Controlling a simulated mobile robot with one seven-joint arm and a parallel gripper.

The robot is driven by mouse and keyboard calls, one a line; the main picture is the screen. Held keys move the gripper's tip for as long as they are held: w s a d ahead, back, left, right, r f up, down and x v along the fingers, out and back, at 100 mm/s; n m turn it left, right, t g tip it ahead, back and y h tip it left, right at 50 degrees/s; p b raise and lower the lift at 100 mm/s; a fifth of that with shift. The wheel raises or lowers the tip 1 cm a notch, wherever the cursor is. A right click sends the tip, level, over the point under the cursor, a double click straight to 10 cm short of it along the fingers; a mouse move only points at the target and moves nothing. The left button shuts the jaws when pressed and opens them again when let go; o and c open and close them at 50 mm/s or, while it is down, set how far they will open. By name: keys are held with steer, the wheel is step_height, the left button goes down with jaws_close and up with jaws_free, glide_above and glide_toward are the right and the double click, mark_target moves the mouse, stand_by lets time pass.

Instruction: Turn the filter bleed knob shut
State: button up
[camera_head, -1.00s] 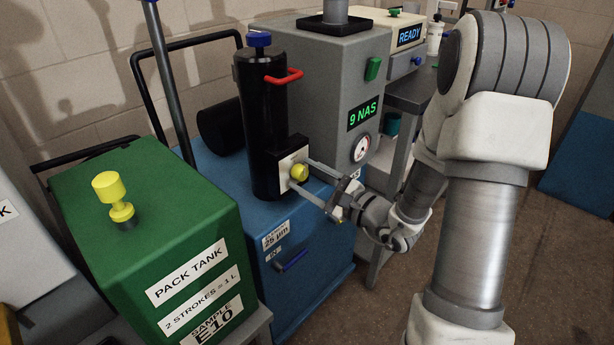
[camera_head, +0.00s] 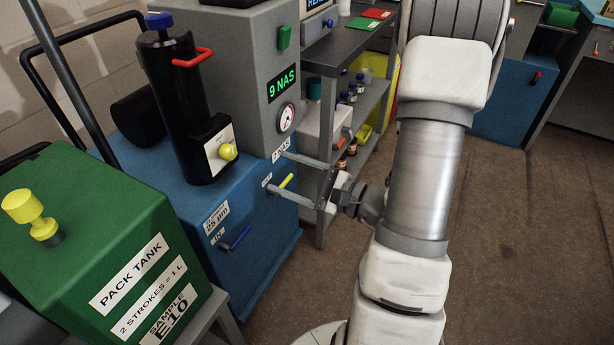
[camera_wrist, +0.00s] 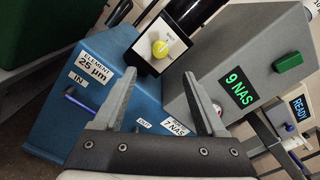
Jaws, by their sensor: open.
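The black filter housing (camera_head: 183,110) stands on the blue cabinet, with a blue knob (camera_head: 160,20) on top and a red handle (camera_head: 192,57). A round yellow knob (camera_head: 227,152) sits on a white plate (camera_head: 216,143) on its front. I cannot tell from any label which knob is the bleed. My gripper (camera_head: 277,170) is open and empty, to the right of the yellow knob and apart from it. In the wrist view, the yellow knob (camera_wrist: 160,48) shows beyond the gap between my fingertips (camera_wrist: 159,78). The blue top knob is out of that view.
The blue cabinet (camera_head: 262,230) has a blue lever (camera_head: 236,238) and a yellow lever (camera_head: 286,181) close to my fingers. The grey box with a 9 NAS display (camera_head: 283,82) and gauge stands behind. The green pack tank (camera_head: 90,240) is at left. Open floor lies right.

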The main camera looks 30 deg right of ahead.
steer(key=shift+v, duration=2.35)
